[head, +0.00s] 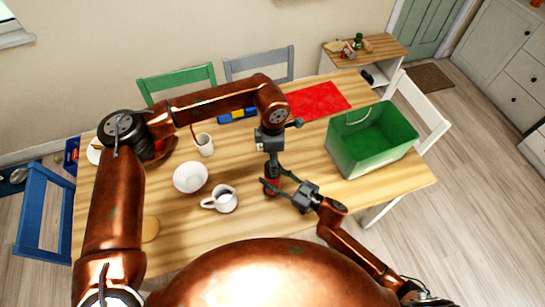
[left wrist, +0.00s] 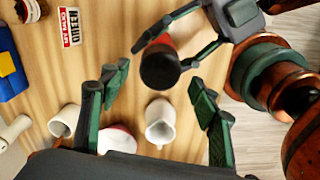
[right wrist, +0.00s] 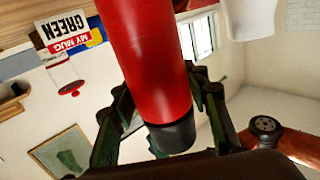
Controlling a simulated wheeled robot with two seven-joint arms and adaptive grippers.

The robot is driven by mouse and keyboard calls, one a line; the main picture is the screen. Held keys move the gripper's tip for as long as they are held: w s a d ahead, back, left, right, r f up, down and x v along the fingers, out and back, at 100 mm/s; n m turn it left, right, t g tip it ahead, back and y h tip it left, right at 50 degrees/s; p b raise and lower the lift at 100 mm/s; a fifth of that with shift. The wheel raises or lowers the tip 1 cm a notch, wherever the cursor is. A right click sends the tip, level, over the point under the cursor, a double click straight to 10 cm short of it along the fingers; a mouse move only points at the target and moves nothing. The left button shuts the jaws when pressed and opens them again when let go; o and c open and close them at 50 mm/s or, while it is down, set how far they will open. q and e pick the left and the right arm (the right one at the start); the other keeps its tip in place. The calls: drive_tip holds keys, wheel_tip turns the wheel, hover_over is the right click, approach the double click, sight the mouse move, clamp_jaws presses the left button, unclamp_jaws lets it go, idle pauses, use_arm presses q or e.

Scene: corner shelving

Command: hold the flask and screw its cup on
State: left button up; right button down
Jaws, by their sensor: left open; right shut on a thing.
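The red flask (head: 273,187) stands on the wooden table, partly hidden behind gripper parts in the head view. In the left wrist view, its dark round end (left wrist: 160,68) faces the camera. The right wrist view shows its red body (right wrist: 148,60) and dark end (right wrist: 171,135). I cannot tell whether this dark end is the cup or a stopper. My right gripper (head: 275,186) is shut on the flask, fingers on either side, as the left wrist view also shows (left wrist: 162,57). My left gripper (head: 272,152) is open and empty above the flask; its spread fingers (left wrist: 158,88) frame the dark end.
A green crate (head: 345,163) is at the right, near a red mat (head: 318,101). A lettered card (left wrist: 70,26) lies on the table.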

use_arm(q)
wheel_tip(320, 180, up, 3)
drive_tip(key=n, duration=0.7)
drive_tip(key=shift+f, duration=0.15)
drive_tip(key=shift+f, duration=4)
drive_tip(key=shift+c, duration=0.3)
drive_tip(key=c, duration=1.2)
drive_tip(key=o, duration=1.4)
drive_tip(key=shift+r, duration=0.1)
wheel_tip(320, 180, up, 12)
drive_tip(key=shift+f, duration=0.1)
